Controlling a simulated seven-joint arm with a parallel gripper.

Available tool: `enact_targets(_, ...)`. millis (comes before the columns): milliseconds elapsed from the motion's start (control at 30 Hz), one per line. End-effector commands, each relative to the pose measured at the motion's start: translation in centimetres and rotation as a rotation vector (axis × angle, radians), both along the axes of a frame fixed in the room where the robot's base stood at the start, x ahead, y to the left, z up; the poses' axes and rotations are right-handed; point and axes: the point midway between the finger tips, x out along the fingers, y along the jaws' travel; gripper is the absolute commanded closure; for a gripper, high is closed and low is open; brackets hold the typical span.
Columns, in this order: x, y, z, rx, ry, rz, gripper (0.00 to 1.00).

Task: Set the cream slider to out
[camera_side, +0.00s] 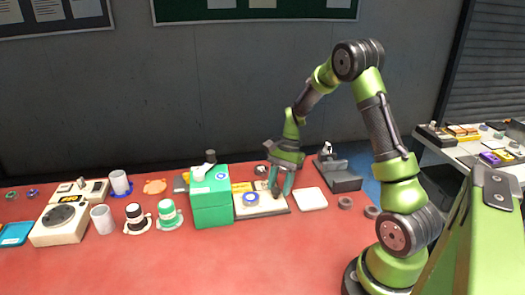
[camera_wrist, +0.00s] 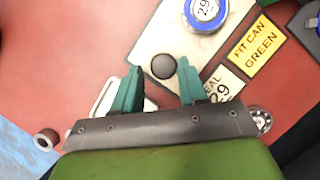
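A cream board (camera_side: 262,211) lies on the red table beneath my gripper. My gripper (camera_side: 281,187) points down over the board's right part. In the wrist view its green fingers (camera_wrist: 159,66) are apart, with the knob showing between their tips. I cannot tell whether they touch it.
A green box (camera_side: 212,205) stands close left of the board. A white plate (camera_side: 310,199) lies to its right, with a dark stand (camera_side: 338,176) behind. Cups and a cream device (camera_side: 65,222) are farther left. The front of the red table is clear.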

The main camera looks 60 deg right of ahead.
Motion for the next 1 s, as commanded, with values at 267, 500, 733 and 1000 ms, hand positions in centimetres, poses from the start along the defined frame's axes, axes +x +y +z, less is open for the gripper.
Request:
enact_targets(267,0.1,0.2,-0.1,0.002,-0.001,0.004,0.59)
enact_targets(500,0.3,-0.3,1.2,0.0,-0.005,0.003,0.59)
enact_targets(733,0.2,-2.3,5.9,-0.002,-0.007,0.001,0.59)
enact_targets(1000,0.2,-4.8,11.7,-0.001,-0.004,0.002,0.59)
